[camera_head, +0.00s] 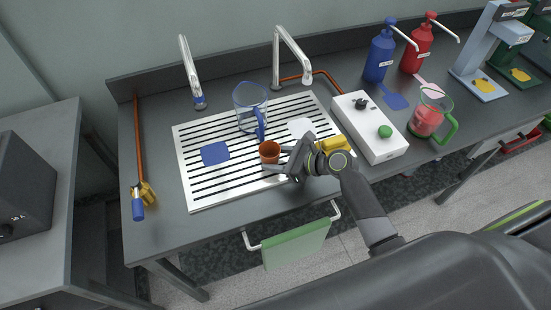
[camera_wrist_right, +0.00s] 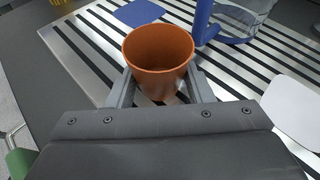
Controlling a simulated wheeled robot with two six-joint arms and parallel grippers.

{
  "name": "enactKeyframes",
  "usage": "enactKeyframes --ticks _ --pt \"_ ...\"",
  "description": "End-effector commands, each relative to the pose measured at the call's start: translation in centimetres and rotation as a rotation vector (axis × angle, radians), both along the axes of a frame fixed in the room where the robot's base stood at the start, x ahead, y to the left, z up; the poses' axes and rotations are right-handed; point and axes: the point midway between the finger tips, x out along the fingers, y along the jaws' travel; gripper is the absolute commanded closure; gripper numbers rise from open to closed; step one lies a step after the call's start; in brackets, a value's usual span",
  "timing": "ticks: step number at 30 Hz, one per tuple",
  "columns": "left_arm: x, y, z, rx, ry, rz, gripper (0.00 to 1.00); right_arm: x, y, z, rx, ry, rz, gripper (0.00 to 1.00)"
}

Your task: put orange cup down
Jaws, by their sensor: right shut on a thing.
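The orange cup (camera_head: 269,152) is upright at the slatted metal drain board (camera_head: 190,135), right of the blue square patch (camera_head: 215,153). My right gripper (camera_head: 275,160) is shut on the cup. In the right wrist view the orange cup (camera_wrist_right: 158,58) sits between the two fingers (camera_wrist_right: 160,88), its open mouth facing up and looking empty. I cannot tell whether its base touches the slats. My left gripper is not in view.
A clear jug with a blue handle (camera_head: 250,108) stands just behind the cup. A white patch (camera_head: 300,127) lies to its right. A white control box (camera_head: 370,127) and a yellow object (camera_head: 330,144) are right of my gripper. Two taps stand behind.

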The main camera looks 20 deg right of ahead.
Motion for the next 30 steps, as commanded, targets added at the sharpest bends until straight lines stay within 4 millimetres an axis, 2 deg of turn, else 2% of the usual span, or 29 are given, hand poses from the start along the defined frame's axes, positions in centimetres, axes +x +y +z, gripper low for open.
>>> enactKeyframes --ticks 11,12,17,27,30 --pt "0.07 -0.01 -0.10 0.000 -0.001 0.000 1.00 0.00 0.00 -0.50 0.000 0.000 -0.001 0.79" --pt "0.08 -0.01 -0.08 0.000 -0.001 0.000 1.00 0.00 0.00 -0.49 0.000 0.000 -0.001 0.51" --pt "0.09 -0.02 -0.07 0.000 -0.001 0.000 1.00 0.00 0.00 -0.46 -0.001 -0.001 -0.001 0.31" --pt "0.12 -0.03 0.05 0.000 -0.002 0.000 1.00 -0.03 -0.05 -0.03 -0.001 -0.002 0.000 0.31" --pt "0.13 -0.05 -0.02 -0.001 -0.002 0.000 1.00 -0.83 -0.98 0.20 -0.004 0.000 -0.002 0.31"
